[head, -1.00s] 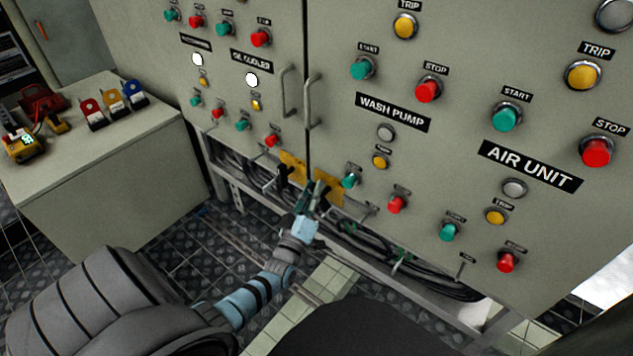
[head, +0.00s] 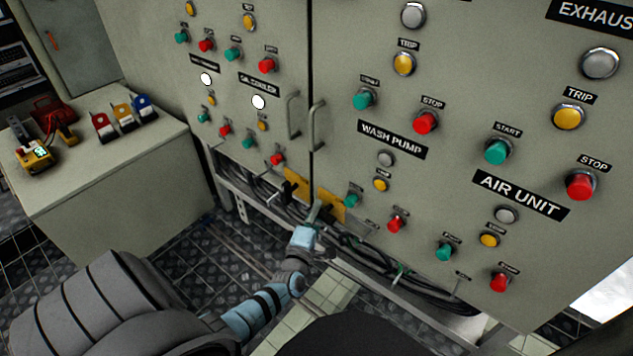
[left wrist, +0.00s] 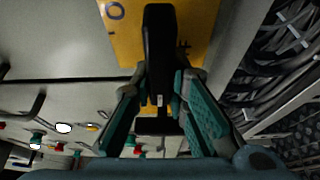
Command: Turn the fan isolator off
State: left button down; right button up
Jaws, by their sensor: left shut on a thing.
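Two yellow isolator plates sit low on the grey cabinet, the left plate (head: 297,184) with a black handle and the right plate (head: 331,207). My left gripper (head: 316,210) is at the right plate in the head view. In the left wrist view, a black isolator handle (left wrist: 159,50) stands before a yellow plate (left wrist: 198,25) with partly hidden lettering. My left gripper's teal fingers (left wrist: 160,110) are on both sides of the handle, shut on it. The plate's full wording is hidden. My right gripper is not in view.
Start and stop buttons cover the cabinet above, with door handles (head: 317,125) over the isolators. Cables (head: 385,262) hang along the rail below. A grey bench (head: 105,170) with padlocks and tools stands at left; floor between is open.

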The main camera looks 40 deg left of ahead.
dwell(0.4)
pick_arm(q)
jog(key=c, duration=1.6)
grip_release()
jog(key=shift+o, duration=0.2)
jog(key=shift+s+d, duration=0.1)
jog(key=shift+s, duration=0.1)
jog(key=v, duration=1.1)
jog(key=shift+s, duration=0.25)
jog(key=shift+r, duration=0.1)
